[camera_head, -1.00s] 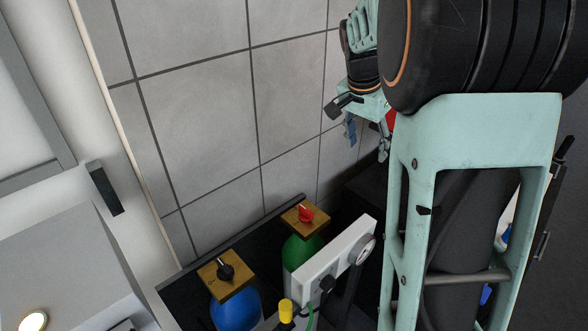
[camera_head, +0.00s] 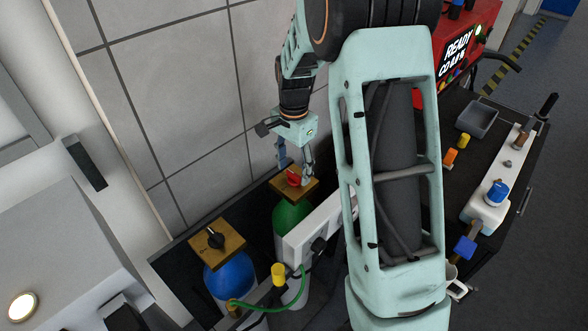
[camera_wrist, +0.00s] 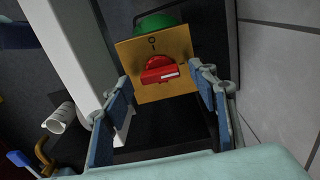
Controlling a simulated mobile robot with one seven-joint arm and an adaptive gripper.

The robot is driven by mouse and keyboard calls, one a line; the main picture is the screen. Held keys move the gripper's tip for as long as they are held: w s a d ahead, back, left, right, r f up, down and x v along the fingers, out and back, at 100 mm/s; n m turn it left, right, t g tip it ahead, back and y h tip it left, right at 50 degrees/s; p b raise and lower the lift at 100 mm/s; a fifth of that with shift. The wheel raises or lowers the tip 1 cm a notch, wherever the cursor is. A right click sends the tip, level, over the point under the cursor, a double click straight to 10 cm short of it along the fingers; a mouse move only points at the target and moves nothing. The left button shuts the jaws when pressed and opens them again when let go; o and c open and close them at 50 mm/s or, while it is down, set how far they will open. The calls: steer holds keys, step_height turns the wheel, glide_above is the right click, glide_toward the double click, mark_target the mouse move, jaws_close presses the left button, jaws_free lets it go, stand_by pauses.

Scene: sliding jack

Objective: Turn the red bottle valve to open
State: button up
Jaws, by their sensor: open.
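The red valve knob (camera_head: 294,177) sits on a square wooden-coloured plate (camera_head: 309,190) on top of a green bottle (camera_head: 291,218). My gripper (camera_head: 293,174) points down at it from above. In the wrist view, the red valve knob (camera_wrist: 159,69) lies between and ahead of my two open fingers (camera_wrist: 162,100). The fingers stand apart from the knob on both sides. The plate (camera_wrist: 182,52) and a strip of the green bottle (camera_wrist: 157,22) show behind it. In the head view a finger partly hides the knob.
A blue bottle (camera_head: 231,276) with a black knob (camera_head: 215,239) stands left of the green one. A white panel (camera_head: 318,229) is in front of the green bottle. The tiled wall (camera_head: 180,110) rises close behind. A red machine (camera_head: 457,50) and a grey tray (camera_head: 481,119) are to the right.

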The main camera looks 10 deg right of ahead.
steer(key=shift+f, duration=0.5)
steer(key=shift+c, duration=0.2)
steer(key=c, duration=1.1)
